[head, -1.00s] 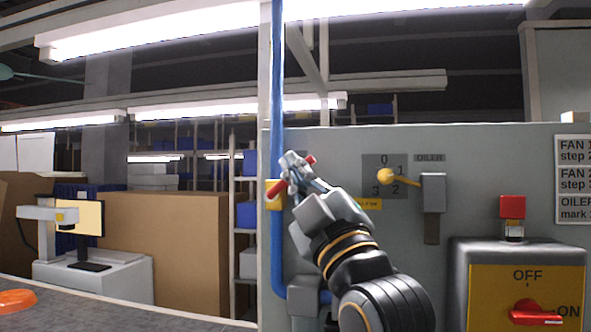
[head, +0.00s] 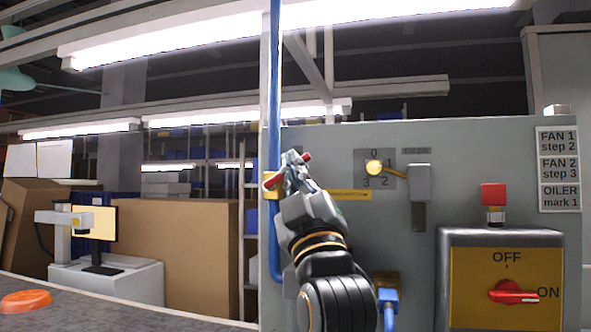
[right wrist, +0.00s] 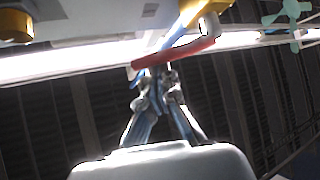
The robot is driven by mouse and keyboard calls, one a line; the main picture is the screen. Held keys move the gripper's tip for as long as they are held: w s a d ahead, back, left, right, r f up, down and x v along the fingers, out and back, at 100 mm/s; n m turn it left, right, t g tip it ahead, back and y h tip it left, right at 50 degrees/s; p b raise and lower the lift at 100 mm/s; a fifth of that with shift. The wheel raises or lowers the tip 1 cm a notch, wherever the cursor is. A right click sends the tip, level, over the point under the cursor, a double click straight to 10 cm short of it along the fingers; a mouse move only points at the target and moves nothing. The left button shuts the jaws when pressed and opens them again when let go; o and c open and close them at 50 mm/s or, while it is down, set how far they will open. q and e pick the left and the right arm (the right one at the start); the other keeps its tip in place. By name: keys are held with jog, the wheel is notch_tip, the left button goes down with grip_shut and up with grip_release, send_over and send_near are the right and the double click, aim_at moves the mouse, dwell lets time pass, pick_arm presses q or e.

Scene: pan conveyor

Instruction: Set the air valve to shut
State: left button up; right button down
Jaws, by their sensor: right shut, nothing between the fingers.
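The air valve has a yellow body (head: 271,187) on the vertical blue pipe (head: 276,90) at the left edge of the grey panel. In the right wrist view the red lever (right wrist: 185,52) runs across just beyond my fingertips. My right gripper (head: 292,160) is shut and empty, its tips at the lever; whether they touch it I cannot tell. The right gripper also fills the middle of the right wrist view (right wrist: 161,80). My left gripper is not in view.
On the panel (head: 340,145) are a yellow-knobbed dial (head: 374,167), a grey box (head: 420,183) and a red lamp (head: 493,194). A red rotary switch (head: 512,292) points to ON. A conveyor (head: 90,312) with an orange pan (head: 26,301) lies at lower left.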

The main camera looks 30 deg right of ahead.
jog(key=shift+s+d+f+m+g+h+b, duration=0.1)
jog(key=shift+s+f+m+g+h+b, duration=0.05)
jog(key=shift+f+m+h+b, duration=0.7)
jog(key=shift+s+d+f+m+g+h+b, duration=0.15)
jog(key=shift+f+m+h+b, duration=0.4)
jog(key=shift+m+h, duration=0.55)
jog(key=shift+f, duration=0.2)
